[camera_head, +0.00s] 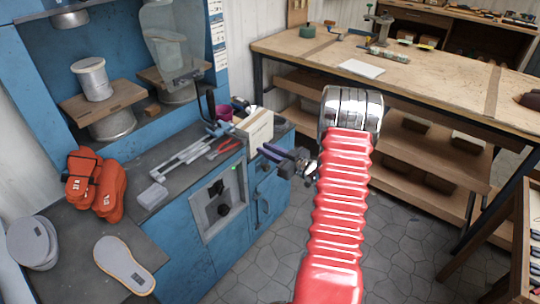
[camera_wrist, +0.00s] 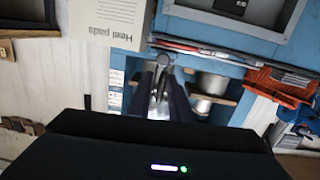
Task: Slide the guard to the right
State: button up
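A clear, see-through guard panel (camera_head: 168,45) hangs in front of the right part of the blue machine's opening, at the upper left of the head view. I cannot make it out clearly in the wrist view. My gripper (camera_head: 268,151) is to the right of and below the guard, well apart from it, beside the cream box. In the wrist view my gripper (camera_wrist: 161,70) shows two dark fingers with a narrow gap between them and nothing held there.
A cream heel pads box (camera_head: 258,130) stands on the counter close to my gripper; it also shows in the wrist view (camera_wrist: 103,25). A wooden workbench (camera_head: 430,70) stands behind on the right.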

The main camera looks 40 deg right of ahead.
jog(key=w+r, duration=0.1)
jog(key=w+a+r+h, duration=0.1)
jog(key=r, duration=0.1)
jog(key=w+r+g+h, duration=0.1)
jog(key=r, duration=0.1)
jog(key=shift+w+a+r, duration=0.15)
jog(key=shift+w+a, duration=0.15)
jog(key=shift+w, duration=0.05)
grip_shut()
jog(key=s+a+r+m+g+h, duration=0.25)
jog(key=a+r+g+h, duration=0.2)
jog(key=a+r, duration=0.8)
jog(key=s+a+g+y, duration=0.2)
jog(key=s+a+g, duration=0.1)
jog(key=s+a, duration=0.9)
jog(key=s+a+r+g+y, duration=0.1)
jog(key=s+a+g, duration=0.2)
jog(key=s+a, duration=0.8)
jog(key=s, duration=0.5)
jog(key=shift+s+a+r+y, duration=0.3)
jog(key=shift+s+a+y, duration=0.05)
jog(key=shift+s, duration=0.05)
